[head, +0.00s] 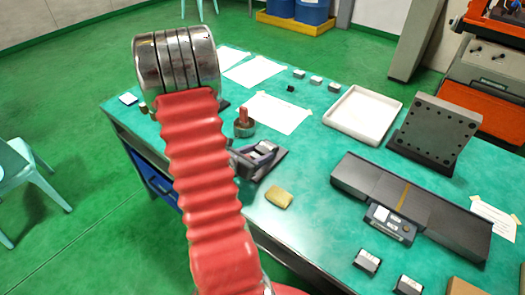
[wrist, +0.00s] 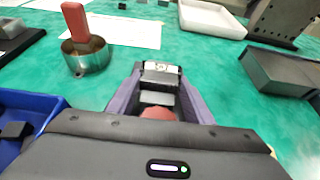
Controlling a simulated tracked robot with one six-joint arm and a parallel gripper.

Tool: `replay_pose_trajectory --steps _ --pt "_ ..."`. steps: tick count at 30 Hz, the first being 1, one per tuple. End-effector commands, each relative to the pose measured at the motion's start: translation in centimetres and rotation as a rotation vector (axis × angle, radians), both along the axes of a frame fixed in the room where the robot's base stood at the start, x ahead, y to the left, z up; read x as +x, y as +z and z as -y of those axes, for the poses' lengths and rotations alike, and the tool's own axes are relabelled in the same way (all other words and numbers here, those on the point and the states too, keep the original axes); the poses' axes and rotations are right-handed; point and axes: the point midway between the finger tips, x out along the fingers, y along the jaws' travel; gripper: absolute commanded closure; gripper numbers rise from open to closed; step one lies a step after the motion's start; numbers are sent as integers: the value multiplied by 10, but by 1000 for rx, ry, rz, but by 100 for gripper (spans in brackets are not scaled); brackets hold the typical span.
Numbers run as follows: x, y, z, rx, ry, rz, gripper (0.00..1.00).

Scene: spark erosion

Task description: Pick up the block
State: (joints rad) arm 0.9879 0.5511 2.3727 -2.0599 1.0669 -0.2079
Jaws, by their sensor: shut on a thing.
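My gripper (head: 258,156) is low over the front left part of the green table in the head view. In the wrist view my gripper (wrist: 160,90) points forward, its two purple-grey fingers shut on a small metallic block (wrist: 162,69) with a light, marked face. The block also shows between the fingers in the head view (head: 265,147). A reddish piece (wrist: 160,113) shows between the fingers nearer the palm; I cannot tell what it is. I cannot tell whether the block touches the table.
A metal cup with a red-brown rod (head: 243,124) stands just behind my gripper. A tan pad (head: 278,197) lies to its right. A white tray (head: 335,119), a dark perforated plate (head: 435,132) and a long dark device (head: 405,197) stand farther right. Several small blocks (head: 315,80) line the back.

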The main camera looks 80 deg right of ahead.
Motion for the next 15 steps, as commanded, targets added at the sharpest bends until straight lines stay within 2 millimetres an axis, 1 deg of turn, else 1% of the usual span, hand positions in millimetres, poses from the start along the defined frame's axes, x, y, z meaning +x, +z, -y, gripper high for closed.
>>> replay_pose_trajectory --steps 8,15 --pt "0 11 1 -4 0 1 93" --pt "1 37 1 -5 0 3 93"
